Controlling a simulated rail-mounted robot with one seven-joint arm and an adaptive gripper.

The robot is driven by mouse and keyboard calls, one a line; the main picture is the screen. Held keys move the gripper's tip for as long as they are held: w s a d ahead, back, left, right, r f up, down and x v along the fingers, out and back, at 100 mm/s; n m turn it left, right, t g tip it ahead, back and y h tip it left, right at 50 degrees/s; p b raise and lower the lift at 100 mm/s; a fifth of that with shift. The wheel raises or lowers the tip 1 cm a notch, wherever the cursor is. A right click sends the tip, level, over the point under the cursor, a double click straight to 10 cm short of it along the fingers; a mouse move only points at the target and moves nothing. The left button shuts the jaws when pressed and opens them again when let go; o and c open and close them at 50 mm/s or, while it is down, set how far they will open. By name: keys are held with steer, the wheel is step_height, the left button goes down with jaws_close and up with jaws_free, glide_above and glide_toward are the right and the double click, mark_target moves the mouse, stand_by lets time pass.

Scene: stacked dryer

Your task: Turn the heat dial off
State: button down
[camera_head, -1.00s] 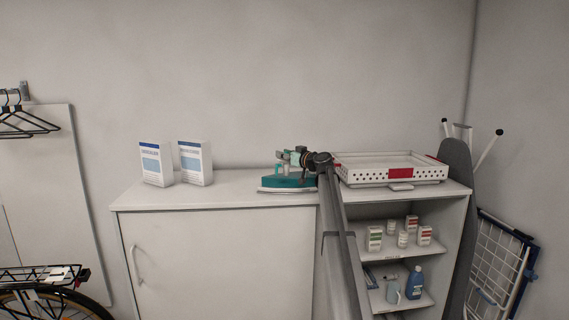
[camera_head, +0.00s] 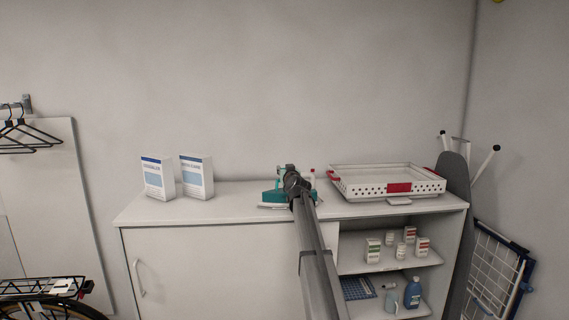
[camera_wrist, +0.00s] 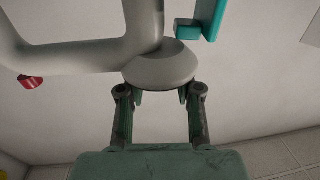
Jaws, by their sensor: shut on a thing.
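A teal iron (camera_head: 271,197) stands on the white cabinet top, mostly hidden behind my arm in the head view. In the wrist view, a round grey dial (camera_wrist: 160,68) sits beside a curved pale grey handle (camera_wrist: 75,57), with a teal part (camera_wrist: 206,18) of the iron above. My gripper (camera_wrist: 161,96) has its two fingertips on either side of the dial's rim and is shut on it. In the head view my arm covers the fingertips and the dial. The dial shows no readable marking.
A white tray with red handles (camera_head: 365,187) stands right of the iron. Two white boxes (camera_head: 158,178) (camera_head: 197,177) stand on the left of the cabinet top (camera_head: 230,202). Bare top lies between the boxes and the iron. Small containers sit on open shelves below right.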

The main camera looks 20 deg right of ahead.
steer(key=shift+h+p, duration=0.3)
steer(key=shift+p, duration=0.25)
steer(key=c, duration=0.8)
jaws_free()
steer(key=shift+o, duration=0.2)
steer(key=shift+s, duration=0.1)
steer(key=v, duration=1.2)
steer(key=shift+r, duration=0.1)
